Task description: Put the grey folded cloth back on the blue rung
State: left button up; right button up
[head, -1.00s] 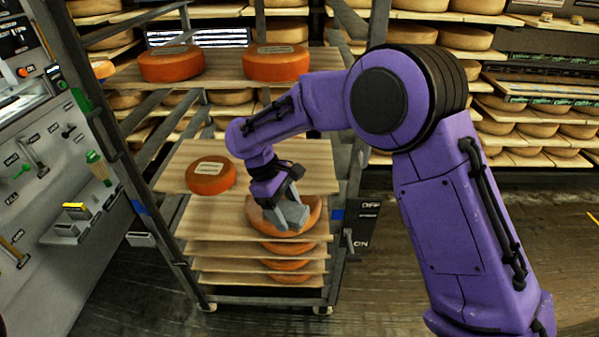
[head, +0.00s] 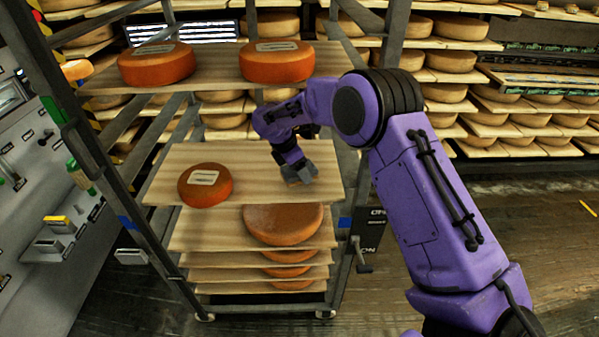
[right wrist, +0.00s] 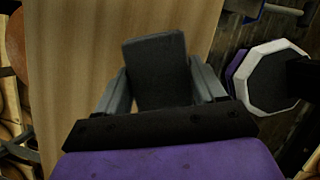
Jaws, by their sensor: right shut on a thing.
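My right gripper (head: 299,168) is over the right part of the rack's middle board (head: 250,180). It is shut on the grey folded cloth (right wrist: 156,72), which sits between the two fingers in the right wrist view. The cloth looks small and dark grey in the head view. I cannot tell whether it touches the board. Blue marks show on the rack, one at the left post (head: 127,222) and one at the right post (head: 345,222). I cannot tell which bears the blue rung. My left gripper is not in view.
An orange cheese wheel (head: 205,185) sits at the left of the middle board. A larger wheel (head: 284,223) lies on the board below. Two wheels stand on the top board (head: 215,72). A tool panel (head: 40,200) is at the left. Floor is open at the right.

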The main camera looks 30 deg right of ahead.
jog(key=shift+w+d, duration=0.2)
jog(key=shift+w, duration=0.05)
jog(key=shift+f, duration=0.25)
notch_tip(320, 180, down, 3)
jog(key=shift+r+p, duration=0.15)
jog(key=shift+p, duration=0.35)
jog(key=shift+w, duration=0.1)
jog(key=shift+f, duration=0.25)
jog(key=o, duration=1.1)
